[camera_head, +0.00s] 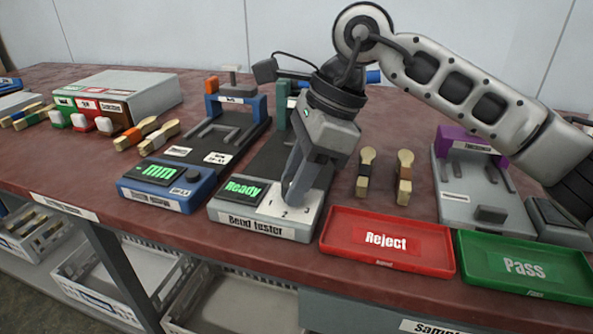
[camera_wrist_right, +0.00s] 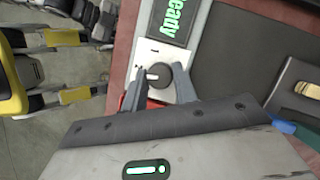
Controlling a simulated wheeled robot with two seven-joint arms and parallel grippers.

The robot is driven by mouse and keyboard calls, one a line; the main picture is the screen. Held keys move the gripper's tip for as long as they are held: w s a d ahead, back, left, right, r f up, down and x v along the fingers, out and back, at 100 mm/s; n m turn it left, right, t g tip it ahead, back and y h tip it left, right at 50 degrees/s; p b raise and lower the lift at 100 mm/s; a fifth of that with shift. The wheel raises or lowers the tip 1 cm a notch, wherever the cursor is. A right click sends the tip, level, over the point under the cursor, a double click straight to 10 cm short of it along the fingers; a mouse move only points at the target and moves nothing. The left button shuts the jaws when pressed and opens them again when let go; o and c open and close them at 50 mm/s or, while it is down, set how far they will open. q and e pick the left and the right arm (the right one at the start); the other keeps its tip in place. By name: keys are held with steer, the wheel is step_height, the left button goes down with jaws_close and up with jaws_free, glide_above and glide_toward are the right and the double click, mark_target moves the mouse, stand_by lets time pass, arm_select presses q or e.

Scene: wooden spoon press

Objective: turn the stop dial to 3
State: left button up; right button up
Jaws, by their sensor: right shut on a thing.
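The bend tester (camera_head: 262,230) stands at the front edge of the table, with a lit green "Ready" screen (camera_head: 243,188). A white pointer mark shows on the dial's left side in that view. My left gripper is not in view.
A blue device with a green screen (camera_head: 152,170) stands left of the tester. A red Reject tray (camera_head: 340,265) and a green Pass tray (camera_head: 480,278) lie at right. Wooden spoons (camera_head: 364,172) lie behind the red tray. A purple-topped fixture (camera_head: 465,145) stands at far right.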

steer(key=n+g+p, duration=0.1)
steer(key=n, duration=0.2)
steer(key=shift+w+r, duration=0.1)
steer(key=shift+r, duration=0.05)
steer(key=shift+a+n+h, duration=0.1)
steer(key=shift+n+h, duration=0.2)
steer(key=shift+n, duration=0.1)
steer(key=shift+n+g+p, duration=0.3)
steer(key=shift+n+g, duration=0.2)
steer(key=shift+n, duration=0.4)
steer(key=shift+w+n+h, duration=0.1)
steer(key=shift+n+h, duration=0.2)
steer(key=shift+n, duration=0.4)
steer(key=shift+n+g+h+p, duration=0.3)
steer(key=shift+n+g+p, duration=0.1)
steer(key=shift+n, duration=0.5)
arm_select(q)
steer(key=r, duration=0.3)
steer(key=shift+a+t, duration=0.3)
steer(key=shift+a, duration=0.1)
arm_select(e)
steer(key=shift+n, duration=0.3)
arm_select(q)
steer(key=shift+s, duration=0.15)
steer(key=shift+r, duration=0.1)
arm_select(e)
steer(key=o, duration=0.9)
